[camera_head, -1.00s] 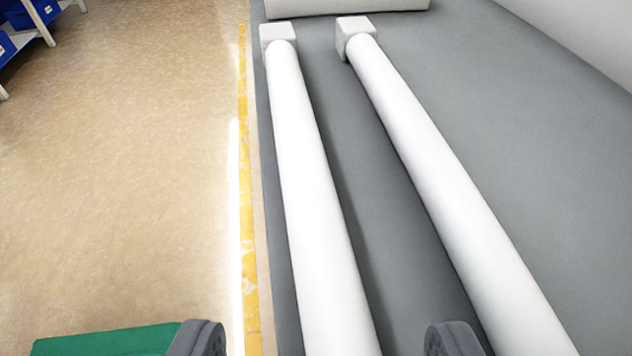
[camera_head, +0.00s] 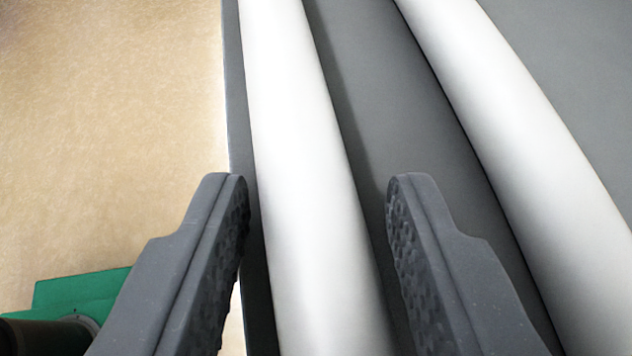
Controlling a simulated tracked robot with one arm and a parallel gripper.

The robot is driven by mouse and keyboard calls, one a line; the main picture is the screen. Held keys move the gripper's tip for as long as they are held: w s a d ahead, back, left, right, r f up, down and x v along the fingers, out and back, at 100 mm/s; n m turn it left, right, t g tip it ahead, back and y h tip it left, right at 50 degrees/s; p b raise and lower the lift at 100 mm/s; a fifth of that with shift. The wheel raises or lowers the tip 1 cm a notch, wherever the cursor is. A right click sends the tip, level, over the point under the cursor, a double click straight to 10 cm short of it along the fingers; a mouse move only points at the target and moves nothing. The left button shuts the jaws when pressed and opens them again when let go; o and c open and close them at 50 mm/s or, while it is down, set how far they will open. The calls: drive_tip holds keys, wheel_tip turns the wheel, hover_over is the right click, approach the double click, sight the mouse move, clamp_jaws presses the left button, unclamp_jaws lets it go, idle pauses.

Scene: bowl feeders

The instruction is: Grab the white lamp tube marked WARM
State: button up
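Two long white tubes lie side by side on a grey surface. The left tube (camera_head: 300,150) runs from the top edge of the view down between the two fingers of my gripper (camera_head: 317,185). My gripper is open, with one grey finger on each side of this tube and a gap visible on both sides near the fingertips. The right tube (camera_head: 530,150) lies to the right, outside the right finger. No WARM marking shows on either tube, so I cannot tell which one bears it. The tube ends are out of view.
The grey surface (camera_head: 385,90) ends at a straight edge just left of the left tube. Tan floor (camera_head: 100,130) lies beyond that edge. A green object (camera_head: 85,290) shows at the lower left. Bare grey surface separates the tubes.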

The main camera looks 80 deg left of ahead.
drive_tip(key=c, duration=0.6)
drive_tip(key=shift+c, duration=0.2)
